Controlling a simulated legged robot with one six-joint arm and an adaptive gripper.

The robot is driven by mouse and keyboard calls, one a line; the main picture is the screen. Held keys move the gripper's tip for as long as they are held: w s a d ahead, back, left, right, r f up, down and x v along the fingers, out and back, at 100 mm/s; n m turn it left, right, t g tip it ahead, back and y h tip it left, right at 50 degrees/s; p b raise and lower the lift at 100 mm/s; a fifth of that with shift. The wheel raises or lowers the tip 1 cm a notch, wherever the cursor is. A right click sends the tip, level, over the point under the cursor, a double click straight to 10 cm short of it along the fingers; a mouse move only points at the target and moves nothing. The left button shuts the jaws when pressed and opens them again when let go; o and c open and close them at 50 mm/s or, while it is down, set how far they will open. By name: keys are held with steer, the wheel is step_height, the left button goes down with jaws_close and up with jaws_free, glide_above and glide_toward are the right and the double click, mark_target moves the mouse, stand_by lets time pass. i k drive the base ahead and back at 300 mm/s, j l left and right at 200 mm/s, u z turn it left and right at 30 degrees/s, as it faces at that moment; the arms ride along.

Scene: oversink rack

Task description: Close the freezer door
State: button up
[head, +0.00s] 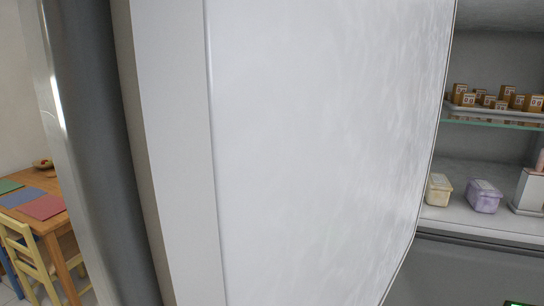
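The freezer door (330,150) stands open and fills the middle of the head view. Its pale, frosty-looking inner panel faces me. A lighter edge strip (172,150) and a dark grey, shiny vertical part (95,150) run along its left side; I cannot tell whether the grey part is a handle. To the right, the freezer interior (490,60) is exposed. My gripper is not in view, so its contact with the door cannot be seen.
Inside, small brown boxes (518,102) sit on a glass shelf (495,122). At far left are a wooden table (62,222) with coloured mats and a yellow chair (30,255).

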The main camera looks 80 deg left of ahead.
mark_target(203, 152)
steer(key=k+j+u, duration=0.15)
steer(key=u, duration=0.25)
steer(key=k+j+u, duration=0.55)
steer(key=u, duration=0.2)
steer(key=k+j+u, duration=0.15)
steer(key=j+u, duration=0.25)
steer(key=k+l, duration=0.3)
steer(key=l, duration=0.1)
